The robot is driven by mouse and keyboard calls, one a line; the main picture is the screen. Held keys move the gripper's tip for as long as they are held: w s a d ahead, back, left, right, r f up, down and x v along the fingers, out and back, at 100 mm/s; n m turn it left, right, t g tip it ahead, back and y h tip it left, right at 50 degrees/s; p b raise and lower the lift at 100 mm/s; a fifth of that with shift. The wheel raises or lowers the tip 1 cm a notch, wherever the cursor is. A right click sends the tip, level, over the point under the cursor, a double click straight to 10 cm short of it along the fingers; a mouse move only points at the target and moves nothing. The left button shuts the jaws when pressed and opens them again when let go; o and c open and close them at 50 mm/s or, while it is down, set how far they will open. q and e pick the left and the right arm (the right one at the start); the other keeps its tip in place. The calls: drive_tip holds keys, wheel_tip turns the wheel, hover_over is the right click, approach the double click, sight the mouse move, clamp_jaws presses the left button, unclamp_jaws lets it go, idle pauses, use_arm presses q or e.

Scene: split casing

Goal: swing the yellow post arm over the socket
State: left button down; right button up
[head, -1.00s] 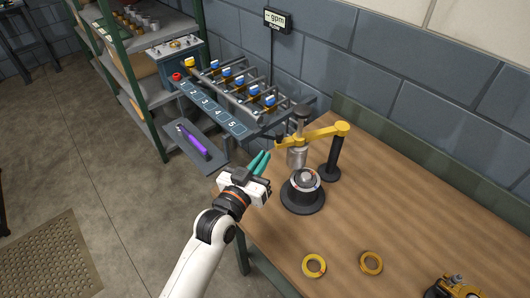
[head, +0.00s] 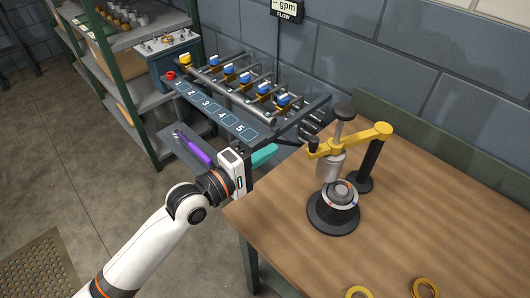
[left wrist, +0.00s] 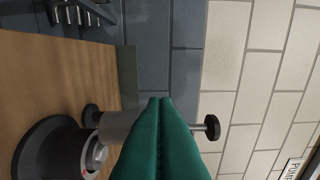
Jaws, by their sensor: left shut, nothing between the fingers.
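The yellow post arm (head: 352,138) reaches left from the top of a black post (head: 369,165) on the wooden table. A grey cylinder (head: 329,166) with a black-knobbed rod hangs from it, close above and slightly left of the socket (head: 342,195). The socket is a silver-ringed cup on a round black base. My left gripper (head: 264,155) is shut and empty, left of the arm's free end and apart from it. In the left wrist view its teal fingers (left wrist: 160,110) are together, partly covering the cylinder (left wrist: 116,126). My right gripper is not in view.
A valve rack (head: 235,95) with numbered places stands behind left, with a purple tool (head: 193,146) on a shelf below. Yellow rings (head: 425,288) lie at the table's front. The tabletop right of the socket is clear. A block wall stands behind.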

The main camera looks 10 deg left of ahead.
use_arm(q)
drive_tip(key=w+d+p, duration=0.2)
drive_tip(key=d+p, duration=0.1)
drive_tip(key=d, duration=0.3)
drive_tip(key=shift+d, duration=0.2)
idle(0.4)
